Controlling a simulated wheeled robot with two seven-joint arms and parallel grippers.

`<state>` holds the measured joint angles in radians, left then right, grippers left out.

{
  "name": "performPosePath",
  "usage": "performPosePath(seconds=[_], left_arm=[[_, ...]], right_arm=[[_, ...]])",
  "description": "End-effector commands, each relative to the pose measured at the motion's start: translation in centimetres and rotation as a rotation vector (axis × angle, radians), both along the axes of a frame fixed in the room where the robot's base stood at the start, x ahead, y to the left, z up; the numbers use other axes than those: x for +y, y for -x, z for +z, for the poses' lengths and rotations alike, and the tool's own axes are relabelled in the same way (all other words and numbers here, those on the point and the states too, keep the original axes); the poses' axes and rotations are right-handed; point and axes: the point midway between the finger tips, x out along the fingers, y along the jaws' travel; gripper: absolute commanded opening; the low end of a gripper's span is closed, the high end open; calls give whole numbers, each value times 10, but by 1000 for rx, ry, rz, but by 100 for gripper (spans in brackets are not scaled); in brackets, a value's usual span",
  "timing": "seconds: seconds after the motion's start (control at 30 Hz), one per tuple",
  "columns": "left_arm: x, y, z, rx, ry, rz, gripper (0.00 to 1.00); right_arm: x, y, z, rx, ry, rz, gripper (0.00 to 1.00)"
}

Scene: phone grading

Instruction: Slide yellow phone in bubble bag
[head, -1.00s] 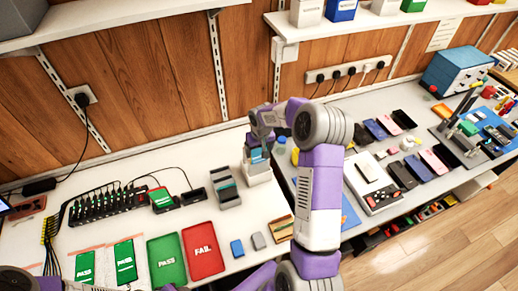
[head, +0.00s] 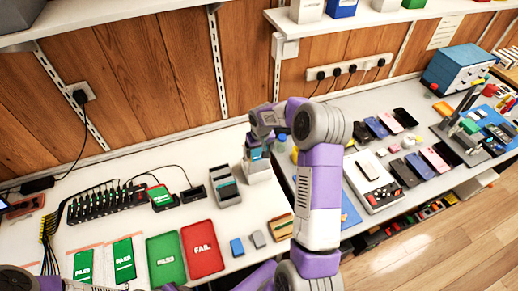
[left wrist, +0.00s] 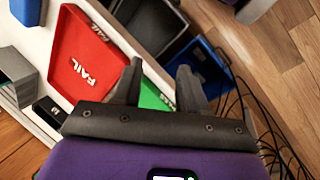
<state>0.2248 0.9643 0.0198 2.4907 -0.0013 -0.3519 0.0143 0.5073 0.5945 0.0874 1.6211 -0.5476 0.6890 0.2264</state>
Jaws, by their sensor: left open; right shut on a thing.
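My right gripper (head: 256,146) points down over a small white box (head: 258,173) on the bench. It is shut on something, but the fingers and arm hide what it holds. Blue shows just under the gripper. I cannot make out a yellow phone or a bubble bag for certain. Two pale sheets or bags with red edges lie at the front left, with green PASS items (head: 123,260) on them. My left gripper (left wrist: 160,85) is open and empty in the left wrist view, above the area by the bench's front edge.
A green PASS tray (head: 151,246) and a red FAIL tray (head: 187,236) lie on the bench. A grey slotted stand (head: 238,195) is left of the white box. Several phones and a white device (head: 382,202) fill the right bench. Bins (left wrist: 222,68) stand low in the left wrist view.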

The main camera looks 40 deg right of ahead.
Motion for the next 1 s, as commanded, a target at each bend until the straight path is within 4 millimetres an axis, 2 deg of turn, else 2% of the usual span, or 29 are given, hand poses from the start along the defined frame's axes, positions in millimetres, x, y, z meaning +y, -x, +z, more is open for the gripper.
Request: performPosePath(seconds=[0.67, 0.7, 0.8, 1.0], left_arm=[[0, 0, -20, 0, 0, 0, 43], [0, 0, -20, 0, 0, 0, 43], [0, 0, -19, 0, 0, 0, 43], [0, 0, -19, 0, 0, 0, 43]], right_arm=[[0, 0, -25, 0, 0, 1, 45], [0, 0, -25, -1, 0, 1, 86], [0, 0, -24, 0, 0, 1, 100], [0, 0, -24, 1, 0, 0, 100]])
